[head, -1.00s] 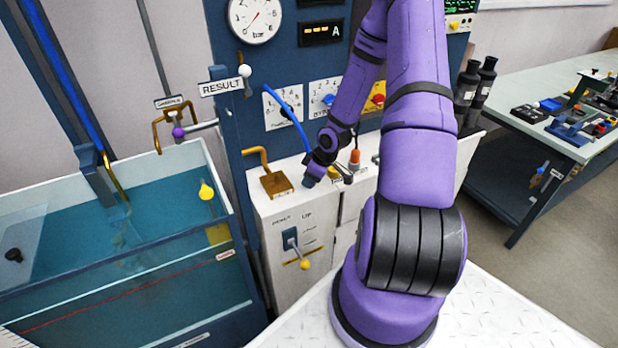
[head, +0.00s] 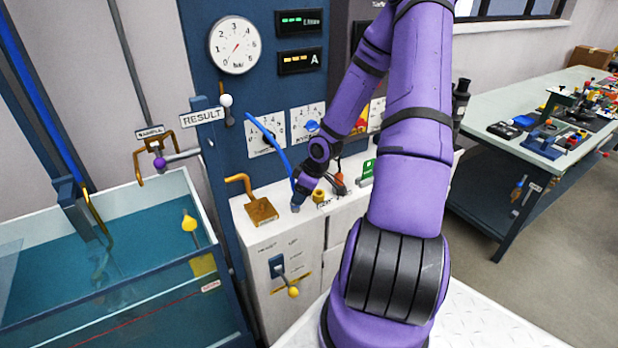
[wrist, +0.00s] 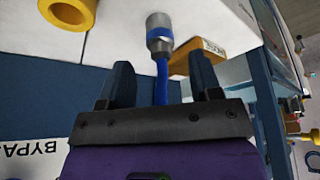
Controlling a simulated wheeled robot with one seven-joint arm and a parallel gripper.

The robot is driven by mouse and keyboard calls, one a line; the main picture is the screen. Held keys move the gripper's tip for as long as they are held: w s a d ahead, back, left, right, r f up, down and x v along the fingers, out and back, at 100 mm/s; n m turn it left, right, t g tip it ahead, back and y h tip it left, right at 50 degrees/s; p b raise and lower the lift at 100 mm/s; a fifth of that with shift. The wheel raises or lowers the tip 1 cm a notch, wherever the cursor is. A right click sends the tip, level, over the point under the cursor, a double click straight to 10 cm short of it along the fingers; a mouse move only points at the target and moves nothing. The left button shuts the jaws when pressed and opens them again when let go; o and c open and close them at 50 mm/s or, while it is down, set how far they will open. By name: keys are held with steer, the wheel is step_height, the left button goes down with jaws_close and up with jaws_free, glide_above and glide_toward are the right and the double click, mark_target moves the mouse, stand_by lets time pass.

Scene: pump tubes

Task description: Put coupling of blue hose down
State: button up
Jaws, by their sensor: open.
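The coupling (wrist: 160,34) of the blue hose is a grey metal end with a blue band. In the wrist view it lies just beyond my fingertips, over the white bench top. The blue hose (wrist: 161,85) runs back from it between my fingers. My gripper (wrist: 162,75) is open, with a visible gap on each side of the hose. In the head view my gripper (head: 302,192) is low at the bench top, beside the blue hose (head: 270,136). Whether the coupling rests on the bench top is hard to tell.
A brass block with a bent pipe (head: 261,211) stands left of my gripper on the white bench (head: 262,240). A yellow ring (wrist: 68,10) is close by in the wrist view. A water tank (head: 120,290) stands at left. A worktable (head: 480,125) is at right.

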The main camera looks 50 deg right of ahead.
steer(key=s+a+r+m+g+h, duration=0.15)
steer(key=a+r, duration=0.25)
steer(key=r, duration=0.5)
steer(key=s+a+r+m+h, duration=0.1)
steer(key=s+a+r+h, duration=0.15)
steer(key=r, duration=0.65)
steer(key=s+a+r+m+h, duration=0.1)
steer(key=s+a+r, duration=0.1)
steer(key=a+r, duration=0.5)
steer(key=s+a+r+m+t+y, duration=0.1)
steer(key=s+a+r, duration=0.3)
steer(key=s+r, duration=0.2)
steer(key=s+a+r+m+t+y, duration=0.1)
steer(key=s+a+r+t, duration=0.1)
steer(key=s+a+r, duration=0.3)
step_height(320, 180, up, 3)
steer(key=shift+s+a+r+y, duration=0.25)
steer(key=shift+s+y, duration=0.15)
steer(key=shift+s, duration=0.65)
